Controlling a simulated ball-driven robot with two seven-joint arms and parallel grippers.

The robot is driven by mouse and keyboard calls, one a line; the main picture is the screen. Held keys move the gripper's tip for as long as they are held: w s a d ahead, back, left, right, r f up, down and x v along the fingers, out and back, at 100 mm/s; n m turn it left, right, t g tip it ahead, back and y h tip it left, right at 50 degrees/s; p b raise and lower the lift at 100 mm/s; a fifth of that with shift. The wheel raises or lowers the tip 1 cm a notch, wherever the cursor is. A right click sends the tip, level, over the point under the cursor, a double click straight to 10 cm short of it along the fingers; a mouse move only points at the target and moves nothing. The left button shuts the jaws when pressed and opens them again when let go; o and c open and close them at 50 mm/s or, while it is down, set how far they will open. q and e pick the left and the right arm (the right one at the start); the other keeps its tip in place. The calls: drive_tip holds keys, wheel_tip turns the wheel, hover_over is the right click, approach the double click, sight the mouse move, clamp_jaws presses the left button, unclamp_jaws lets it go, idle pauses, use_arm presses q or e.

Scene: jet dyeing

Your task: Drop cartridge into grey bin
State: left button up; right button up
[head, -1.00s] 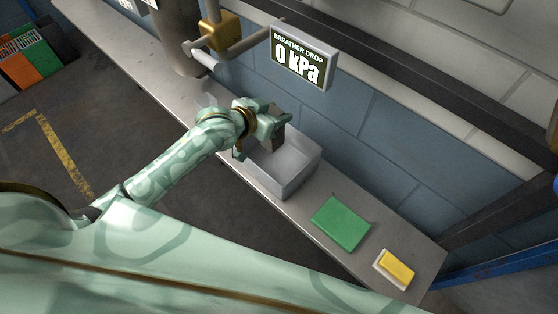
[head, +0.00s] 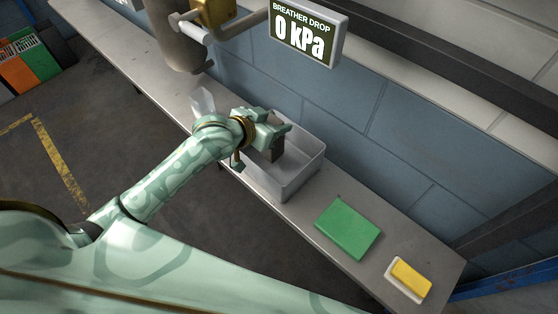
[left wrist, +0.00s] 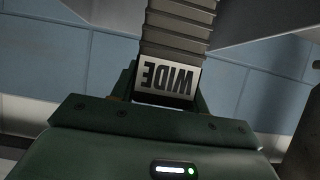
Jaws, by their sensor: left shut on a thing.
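The grey bin (head: 298,184) is an open-topped box on the bench in the middle of the head view. My left gripper (head: 277,139) is over the bin and shut on a dark cartridge (head: 277,153). The cartridge hangs from the gripper at the bin's opening; I cannot tell how far below the rim it reaches. In the left wrist view the cartridge (left wrist: 178,28) is grey-brown and ribbed, with a white label (left wrist: 167,80) reading "WIDE" upside down. My right gripper is not in view.
A green block or pad (head: 348,227) and a yellow sponge-like block (head: 411,273) on a white base lie right of the bin on the bench (head: 376,272). A display (head: 303,35) reading "BREATHER DROP 0 kPa" is above.

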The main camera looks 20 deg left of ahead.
use_arm(q)
drive_tip(key=shift+r, duration=0.1)
drive_tip(key=o, duration=1.2)
drive_tip(key=shift+o, duration=1.1)
drive_tip(key=p+v, duration=0.2)
drive_tip(key=v, duration=1.4)
drive_tip(key=shift+s+p, duration=0.15)
drive_tip(key=shift+p, duration=0.15)
drive_tip(key=shift+s, duration=0.1)
